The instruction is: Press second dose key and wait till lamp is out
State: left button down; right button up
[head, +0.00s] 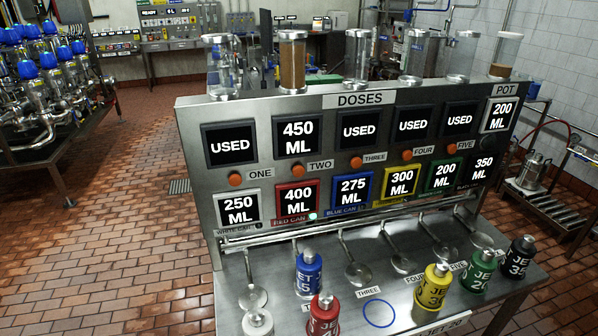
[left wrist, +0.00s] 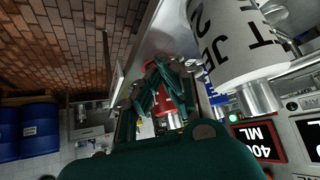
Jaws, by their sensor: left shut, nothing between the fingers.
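The DOSES panel (head: 360,100) shows in the head view. The second dose key (head: 298,170), an orange round button, sits left of the label TWO. The screen (head: 298,133) above it reads 450 ML; the other numbered screens read USED. A small pale glowing spot (head: 313,216) shows beside the RED CAN label; I cannot tell whether it is the lamp. My left gripper (left wrist: 165,82) is shut and empty in the left wrist view, in front of a red can (left wrist: 168,104). It is not visible in the head view, so its distance to the key is unclear. My right gripper is not in view.
A blue can (head: 308,272) stands below the second spout. White (head: 257,321), red (head: 322,316), yellow (head: 434,288), green (head: 481,265) and black (head: 520,255) cans stand along the bench. A blue ring (head: 378,313) on the bench is empty. The white can (left wrist: 225,40) looms close in the left wrist view.

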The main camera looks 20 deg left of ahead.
aim_at(299, 172)
pick_arm(q)
jog(key=w+r+t+y, duration=0.1)
jog(key=w+r+t, duration=1.4)
jog(key=w+r, duration=0.8)
notch_tip(299, 172, up, 3)
jog(key=shift+a+f+t, duration=0.2)
jog(key=shift+a+t, duration=0.15)
jog(key=shift+t, duration=0.05)
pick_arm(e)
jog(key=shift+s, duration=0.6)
pick_arm(q)
jog(key=shift+w+a+b, duration=0.85)
jog(key=shift+w+b, duration=0.05)
jog(key=shift+w, duration=0.3)
jog(key=shift+w+a+b, duration=0.8)
jog(key=shift+w+b, duration=0.1)
jog(key=shift+w, duration=0.35)
jog(key=shift+w+a+b, duration=0.85)
jog(key=shift+w+b, duration=0.05)
jog(key=shift+w, duration=0.3)
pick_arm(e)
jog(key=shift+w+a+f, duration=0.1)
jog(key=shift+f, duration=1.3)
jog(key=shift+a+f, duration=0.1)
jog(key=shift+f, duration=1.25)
